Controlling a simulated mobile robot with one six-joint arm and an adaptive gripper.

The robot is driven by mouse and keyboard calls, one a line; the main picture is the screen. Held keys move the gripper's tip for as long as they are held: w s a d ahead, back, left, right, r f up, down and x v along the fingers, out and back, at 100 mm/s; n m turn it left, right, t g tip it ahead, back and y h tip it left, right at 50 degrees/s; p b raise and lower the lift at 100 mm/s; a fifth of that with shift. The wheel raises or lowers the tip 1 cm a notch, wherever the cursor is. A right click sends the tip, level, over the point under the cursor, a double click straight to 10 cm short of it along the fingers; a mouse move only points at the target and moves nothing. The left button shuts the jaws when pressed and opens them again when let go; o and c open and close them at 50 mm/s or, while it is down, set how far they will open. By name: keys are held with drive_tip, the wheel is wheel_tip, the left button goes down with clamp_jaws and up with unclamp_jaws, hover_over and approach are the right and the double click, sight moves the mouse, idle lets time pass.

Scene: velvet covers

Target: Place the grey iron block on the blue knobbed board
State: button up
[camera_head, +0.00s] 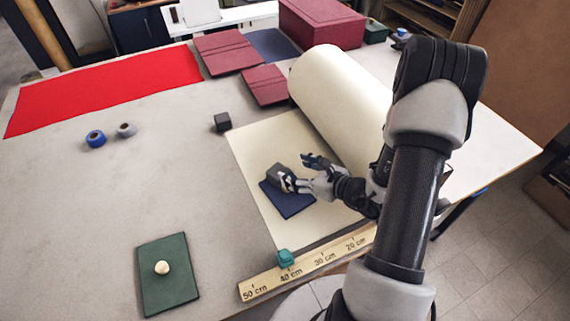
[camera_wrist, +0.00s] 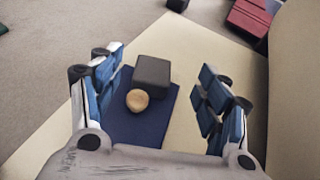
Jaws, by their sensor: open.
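The blue knobbed board (camera_head: 293,204) lies flat on the cream paper. In the wrist view its dark blue face (camera_wrist: 125,128) and round tan knob (camera_wrist: 137,100) show. The grey iron block (camera_head: 277,171) sits at the board's far end, just beyond the knob; in the wrist view the block (camera_wrist: 152,70) looks level and appears to rest on the board. My gripper (camera_head: 302,172) is open just above the board. In the wrist view its blue-padded fingers (camera_wrist: 160,82) stand wide apart on either side, with clear gaps to the block.
A small dark block (camera_head: 222,122) and a green knobbed board (camera_head: 168,275) lie to the left. The grey table's left middle is mostly clear.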

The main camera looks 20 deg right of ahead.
drive_tip(key=s+a+r+n+g+y, duration=0.2)
drive_tip(key=s+a+r+n+g, duration=0.35)
drive_tip(key=a+r+n, duration=0.3)
drive_tip(key=s+a+r+n+g+y, duration=0.3)
drive_tip(key=s+a+r+n+g, duration=0.1)
drive_tip(key=s+a+r+n, duration=0.45)
drive_tip(key=s+a+r+n+g+h, duration=0.2)
drive_tip(key=s+n+h, duration=0.35)
drive_tip(key=n, duration=0.25)
drive_tip(key=s+d+r+n+t+h, duration=0.3)
drive_tip(key=d+r+n+h, duration=0.1)
drive_tip(key=d+r+n, duration=0.1)
drive_tip(key=shift+d+r+n, duration=0.15)
drive_tip(key=shift+d+n, duration=0.4)
drive_tip(key=shift+n, duration=0.25)
drive_tip(key=shift+t+h, duration=0.25)
wheel_tip(320, 180, down, 4)
drive_tip(key=b, duration=0.4)
drive_tip(key=shift+f, duration=0.2)
